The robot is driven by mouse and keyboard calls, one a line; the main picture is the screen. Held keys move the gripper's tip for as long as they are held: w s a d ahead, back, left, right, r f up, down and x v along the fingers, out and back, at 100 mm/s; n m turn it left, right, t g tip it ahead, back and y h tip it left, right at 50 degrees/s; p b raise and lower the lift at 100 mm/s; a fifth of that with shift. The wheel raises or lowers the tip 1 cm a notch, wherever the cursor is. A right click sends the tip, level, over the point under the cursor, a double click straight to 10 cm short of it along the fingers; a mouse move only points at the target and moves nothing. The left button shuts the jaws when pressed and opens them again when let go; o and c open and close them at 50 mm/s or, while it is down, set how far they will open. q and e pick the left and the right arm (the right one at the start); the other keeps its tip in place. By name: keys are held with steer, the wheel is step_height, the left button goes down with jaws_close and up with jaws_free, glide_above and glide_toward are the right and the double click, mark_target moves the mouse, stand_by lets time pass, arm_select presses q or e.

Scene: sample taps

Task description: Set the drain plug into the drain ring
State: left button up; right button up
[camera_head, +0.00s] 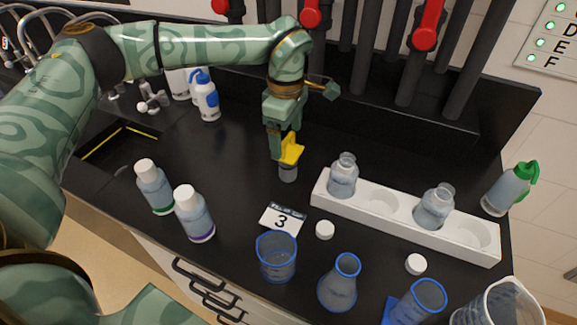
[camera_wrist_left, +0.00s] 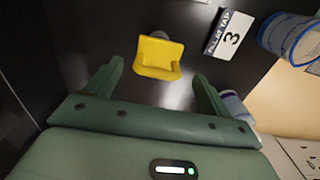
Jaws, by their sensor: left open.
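A yellow piece (camera_head: 292,149) sits on top of a small grey, clear-looking cylinder (camera_head: 288,173) on the black counter. I cannot tell for sure whether this is the drain plug. My left gripper (camera_head: 281,150) points down at the yellow piece and partly covers it. In the left wrist view, the yellow piece (camera_wrist_left: 158,58) shows between and just beyond the open fingers (camera_wrist_left: 159,72), with a gap on each side. My right gripper is not in view.
A white rack (camera_head: 385,216) with bottles stands to the right. Two capped bottles (camera_head: 194,213), a number 3 card (camera_head: 282,219), white caps and blue-rimmed glassware (camera_head: 277,257) stand nearer the front. A blue-topped wash bottle (camera_head: 206,97) is behind. Dark pipes with red handles line the back.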

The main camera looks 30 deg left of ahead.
mark_target(288, 157)
arm_select(q)
steer(key=f+b, duration=0.1)
steer(key=f, duration=0.4)
steer(key=shift+w+f, duration=0.15)
steer(key=shift+w, duration=0.05)
steer(key=shift+c, duration=0.6)
steer(key=shift+r, duration=0.2)
steer(key=c, duration=1.6)
